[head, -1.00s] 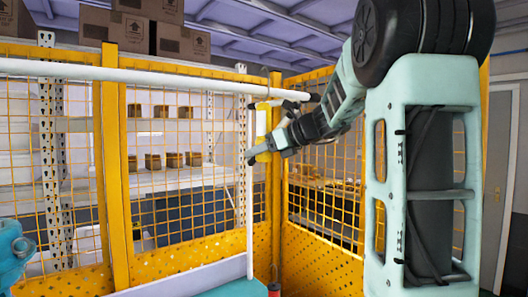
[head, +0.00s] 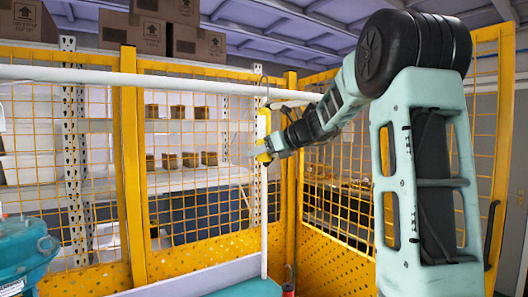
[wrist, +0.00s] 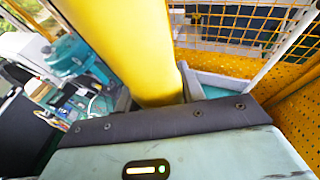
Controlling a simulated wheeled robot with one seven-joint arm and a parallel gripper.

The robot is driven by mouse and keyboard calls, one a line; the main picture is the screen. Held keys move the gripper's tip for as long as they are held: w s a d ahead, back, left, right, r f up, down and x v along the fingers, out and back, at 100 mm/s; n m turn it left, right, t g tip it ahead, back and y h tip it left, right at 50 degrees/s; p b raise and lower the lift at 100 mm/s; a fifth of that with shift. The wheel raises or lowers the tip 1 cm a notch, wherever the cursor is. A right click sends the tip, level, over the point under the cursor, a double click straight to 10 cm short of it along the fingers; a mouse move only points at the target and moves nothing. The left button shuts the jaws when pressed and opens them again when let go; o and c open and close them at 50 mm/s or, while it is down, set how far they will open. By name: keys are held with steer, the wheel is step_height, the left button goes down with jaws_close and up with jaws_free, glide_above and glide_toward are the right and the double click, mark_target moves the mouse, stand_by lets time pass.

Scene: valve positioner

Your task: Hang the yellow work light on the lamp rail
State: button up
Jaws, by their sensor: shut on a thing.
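The yellow work light (head: 262,126) is held upright below the right part of the white lamp rail (head: 190,82). Its thin grey hook (head: 262,82) rises past the rail's height in the head view. I cannot tell whether the hook is over the rail or only in front of it. My gripper (head: 268,150) is shut around the lower part of the light. In the wrist view the yellow body (wrist: 125,45) stands between the fingers of my gripper (wrist: 158,95) and hides much of them.
A yellow mesh fence (head: 128,170) stands behind the rail, with a side panel at the right. A white upright post (head: 264,225) is below the light. Teal equipment (head: 25,250) is at lower left. Cardboard boxes (head: 205,43) sit high behind.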

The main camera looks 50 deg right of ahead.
steer(key=shift+w+d+f+b, duration=0.1)
steer(key=shift+w+f+b, duration=0.3)
steer(key=shift+f, duration=0.15)
steer(key=shift+w+d+f+b, duration=0.1)
steer(key=shift+w+f+b, duration=0.25)
steer(key=shift+f, duration=0.2)
steer(key=o, duration=1.2)
steer(key=shift+s, duration=0.1)
steer(key=b+v, duration=0.5)
steer(key=v, duration=1.2)
steer(key=shift+s+d, duration=0.1)
steer(key=shift+s, duration=0.1)
